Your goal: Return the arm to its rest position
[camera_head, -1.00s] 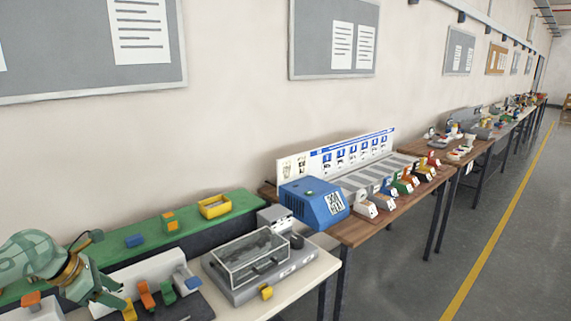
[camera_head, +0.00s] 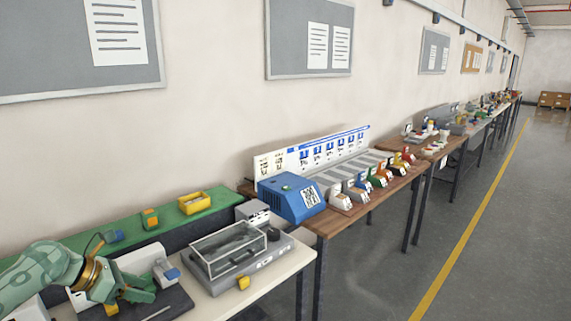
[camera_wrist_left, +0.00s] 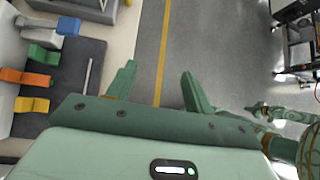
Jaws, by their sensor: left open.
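My left arm, green with a gold band, comes in from the lower left in the head view. Its gripper (camera_head: 140,289) is over the near worktable, in front of a white block stand. In the left wrist view the two green fingers (camera_wrist_left: 158,90) stand apart with nothing between them. Below them is the grey floor with a yellow line, beyond the table edge.
A clear-lidded grey machine (camera_head: 238,258) stands right of my left gripper. A yellow bin (camera_head: 194,203) sits on a green shelf behind. The floor (camera_head: 400,240) to the right is clear.

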